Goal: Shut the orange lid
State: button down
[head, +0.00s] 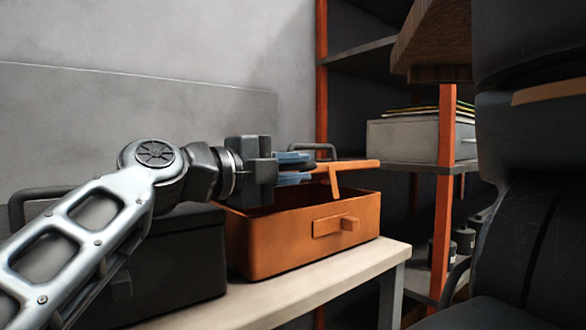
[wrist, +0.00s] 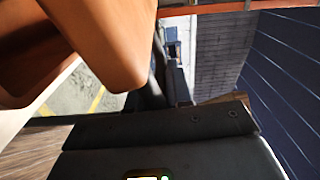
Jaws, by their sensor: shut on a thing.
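The orange toolbox (head: 275,245) sits on a pale bench top, with a latch on its front. Its orange lid (head: 350,165) is raised above the box, seen nearly edge-on, and a dark gap shows between them. A flap hangs from the lid's front. My gripper (head: 298,168) reaches in from the left, with blue fingertips at the lid's left part. It is shut on the lid, though the exact contact is partly hidden. In the wrist view, orange parts (wrist: 125,55) fill the upper left; the fingertips are not clear there.
A black toolbox (head: 185,255) stands left of the orange one, partly behind my arm. The pale bench (head: 330,277) ends just right of the orange box. Orange-post shelving (head: 446,190) holds a grey box (head: 405,140). A dark chair (head: 530,200) fills the right side.

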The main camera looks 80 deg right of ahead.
jog(key=shift+w, duration=0.15)
jog(key=c, duration=1.1)
grip_release()
jog(key=p+v, duration=0.1)
jog(key=v, duration=0.6)
jog(key=shift+w+a, duration=0.25)
